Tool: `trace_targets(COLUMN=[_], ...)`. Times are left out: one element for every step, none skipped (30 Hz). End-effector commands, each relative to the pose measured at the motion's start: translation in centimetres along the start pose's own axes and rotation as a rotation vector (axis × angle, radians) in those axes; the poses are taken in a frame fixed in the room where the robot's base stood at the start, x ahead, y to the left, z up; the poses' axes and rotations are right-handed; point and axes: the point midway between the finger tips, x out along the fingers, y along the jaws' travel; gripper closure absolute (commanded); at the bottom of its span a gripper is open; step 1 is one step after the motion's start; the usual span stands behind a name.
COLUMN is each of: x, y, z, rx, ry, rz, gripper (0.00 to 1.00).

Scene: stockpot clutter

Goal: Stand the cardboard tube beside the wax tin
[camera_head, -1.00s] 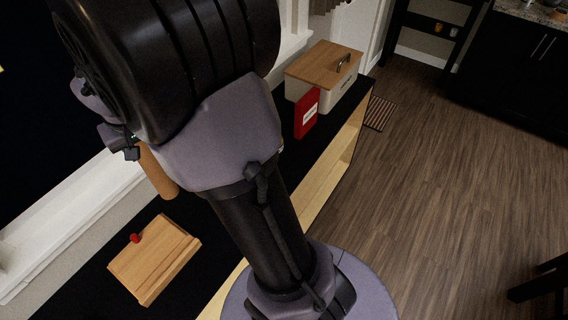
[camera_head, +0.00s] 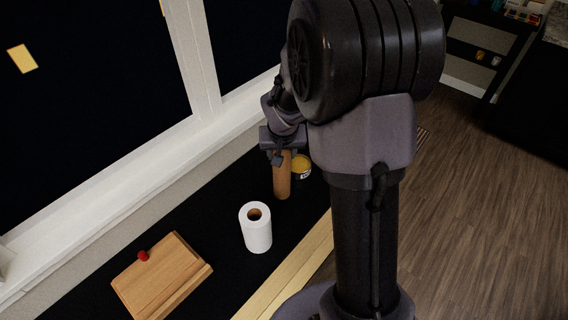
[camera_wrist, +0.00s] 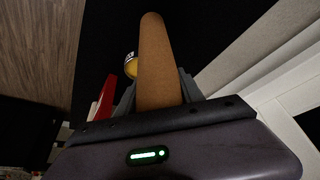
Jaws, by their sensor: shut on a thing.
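The brown cardboard tube (camera_head: 282,178) hangs below my gripper (camera_head: 282,156) in the head view, roughly upright. My gripper is shut on its upper part. The wax tin (camera_head: 302,168), with a yellow top and a pale label, stands on the black counter just right of the tube, partly hidden by my arm. In the wrist view the tube (camera_wrist: 158,60) runs out between the fingers, and the tin (camera_wrist: 131,66) shows close at its left. I cannot tell whether the tube's lower end touches the counter or whether the tube touches the tin.
A white paper roll (camera_head: 256,229) stands on the black counter (camera_head: 222,272) in front of the tube. A wooden board (camera_head: 162,277) with a red knob lies at the front left. A red box (camera_wrist: 103,97) shows in the wrist view. The window wall (camera_head: 140,168) borders the counter.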

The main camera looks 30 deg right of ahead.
Motion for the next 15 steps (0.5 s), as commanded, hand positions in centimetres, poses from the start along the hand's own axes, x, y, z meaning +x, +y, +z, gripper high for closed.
trace_targets(x=[1.44,1.72,1.79,1.69,1.59,1.54,1.52,1.52,1.57,1.66,1.77,1.90,1.90,1.82,1.79], y=[0.01,0.01,0.00,0.00,0.00,0.00,0.00,0.00,0.00,0.00,0.00,0.00,0.00,0.00,0.00], z=[0.66,0.75,0.76,0.71,0.66,0.64,0.63,0.63,0.65,0.69,0.74,0.79,0.79,0.76,0.75], rx=[-0.001,-0.001,0.000,0.000,0.000,0.000,0.000,0.000,0.000,0.000,0.000,0.000,-0.001,-0.001,-0.001], ry=[-0.003,-0.002,-0.001,0.000,0.000,0.000,0.000,0.000,0.000,0.000,0.000,0.000,0.000,0.000,0.000], rz=[0.001,0.000,0.000,0.000,0.000,0.000,0.000,0.000,0.000,0.000,0.000,0.000,0.000,0.000,0.000], gripper=[1.00,1.00,1.00,1.00,1.00,1.00,1.00,1.00,1.00,1.00,1.00,1.00,0.54,0.48,0.40])
